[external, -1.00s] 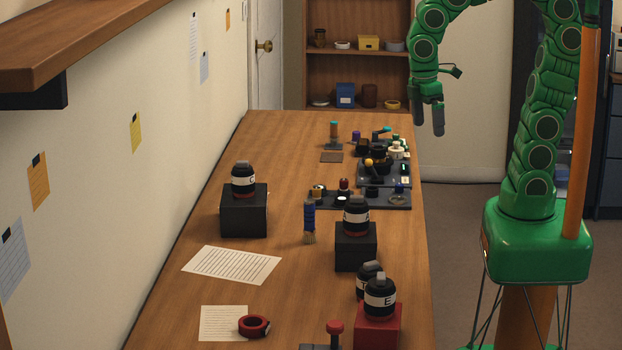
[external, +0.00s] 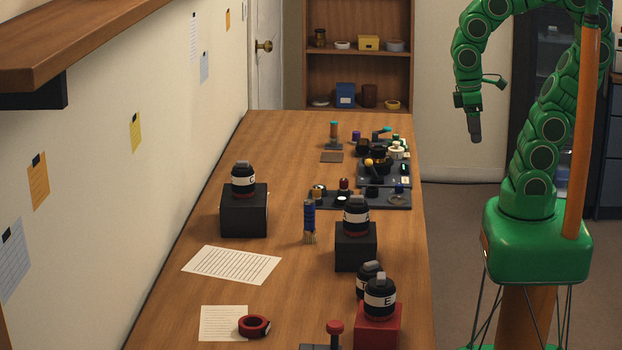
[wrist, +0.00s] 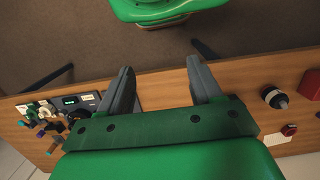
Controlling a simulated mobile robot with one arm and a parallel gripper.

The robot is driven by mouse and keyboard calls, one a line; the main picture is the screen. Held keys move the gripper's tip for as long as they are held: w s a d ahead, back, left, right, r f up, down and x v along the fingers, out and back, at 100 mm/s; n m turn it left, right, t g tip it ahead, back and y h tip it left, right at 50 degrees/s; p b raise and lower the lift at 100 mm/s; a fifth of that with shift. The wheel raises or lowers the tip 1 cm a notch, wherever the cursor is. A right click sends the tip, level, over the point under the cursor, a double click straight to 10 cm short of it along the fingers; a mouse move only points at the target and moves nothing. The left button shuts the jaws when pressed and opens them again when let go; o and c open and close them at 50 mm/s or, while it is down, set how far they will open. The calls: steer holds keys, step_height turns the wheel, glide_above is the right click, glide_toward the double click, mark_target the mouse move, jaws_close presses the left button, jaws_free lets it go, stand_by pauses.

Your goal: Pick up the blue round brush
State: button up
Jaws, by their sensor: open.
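The blue round brush (external: 309,221) stands upright on the table in the external view, with its tan bristles down and its blue handle up. It is left of a black block that bears a dark bottle. I cannot make it out in the wrist view. My gripper (external: 475,130) hangs in the air to the right of the table, well away from the brush. In the wrist view my gripper (wrist: 163,85) is open, with its two grey fingers apart and nothing between them.
Black blocks (external: 244,212) (external: 355,248) and a red block (external: 378,328) bear dark bottles. A dark tray (external: 380,199) with small parts lies behind the brush. Papers (external: 232,264) and a red tape roll (external: 254,326) lie in front.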

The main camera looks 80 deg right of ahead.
steer(key=shift+c, duration=0.2)
steer(key=w+a+f+m+y, duration=0.2)
steer(key=w+a+m+y, duration=0.3)
steer(key=w, duration=0.6)
steer(key=w+a+f+m+y, duration=0.3)
steer(key=w+a+m+y, duration=0.15)
steer(key=w+a, duration=0.4)
steer(key=m+t+y, duration=0.3)
steer(key=m+t, duration=0.4)
steer(key=m, duration=0.6)
glide_toward(307, 210)
steer(key=shift+x, duration=5.1)
steer(key=c, duration=1)
